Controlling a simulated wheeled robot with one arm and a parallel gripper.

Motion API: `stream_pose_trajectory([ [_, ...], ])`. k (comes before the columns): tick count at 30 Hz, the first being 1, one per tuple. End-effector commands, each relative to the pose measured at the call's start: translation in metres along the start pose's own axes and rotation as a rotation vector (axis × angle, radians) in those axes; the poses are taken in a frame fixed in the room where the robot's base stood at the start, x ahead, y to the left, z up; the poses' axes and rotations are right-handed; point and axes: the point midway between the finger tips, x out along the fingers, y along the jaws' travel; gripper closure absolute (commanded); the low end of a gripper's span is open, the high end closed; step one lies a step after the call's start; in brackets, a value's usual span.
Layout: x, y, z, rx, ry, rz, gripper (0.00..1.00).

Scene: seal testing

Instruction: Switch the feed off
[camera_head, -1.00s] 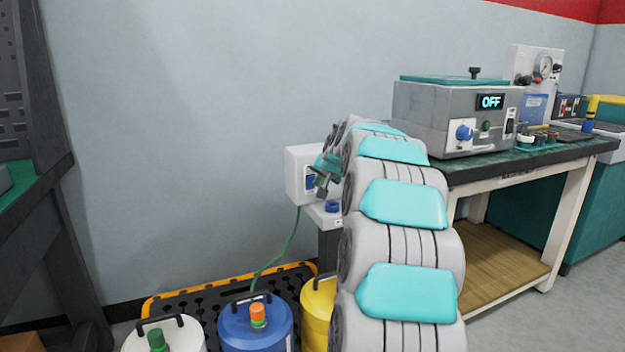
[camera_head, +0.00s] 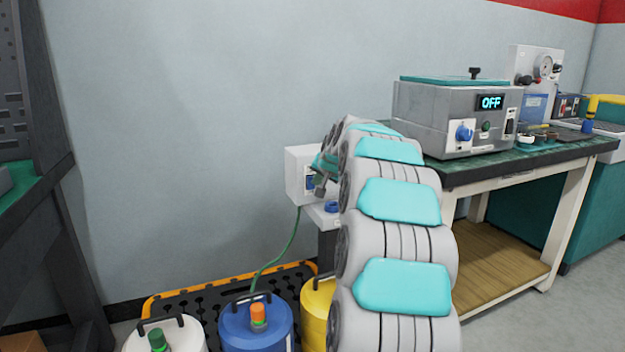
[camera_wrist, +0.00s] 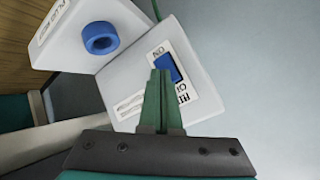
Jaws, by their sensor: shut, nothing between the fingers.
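The feed switch is a blue rocker (camera_wrist: 168,66) on a white box (camera_wrist: 190,50). The letters ON show at its upper end in the wrist view. A second label by its lower end is partly covered. In the head view the white box (camera_head: 298,170) is on the wall, with the rocker (camera_head: 310,182) partly hidden. My gripper (camera_wrist: 160,76) is shut and empty, its green fingertips overlapping the rocker's edge in the wrist view. I cannot tell whether they touch it. In the head view my gripper (camera_head: 320,187) is in front of the box, partly hidden by my arm.
A white unit with a blue round fitting (camera_wrist: 100,38) is beside the switch box. A green cable (camera_head: 280,250) runs down from the box. Several drums, including a blue one (camera_head: 255,330), stand below. A bench (camera_head: 470,172) with a tester reading OFF (camera_head: 491,102) is right.

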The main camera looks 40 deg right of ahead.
Motion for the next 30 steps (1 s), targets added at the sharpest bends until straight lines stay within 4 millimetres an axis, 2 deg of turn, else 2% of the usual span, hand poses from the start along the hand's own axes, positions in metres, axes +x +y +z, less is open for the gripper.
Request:
stream_pose_trajectory([
  [20, 0.003, -0.0022, -0.0022, 0.0, 0.0, 0.0, 1.0],
  [30, -0.0053, 0.0035, 0.004, 0.0, 0.0, -0.001, 1.0],
])
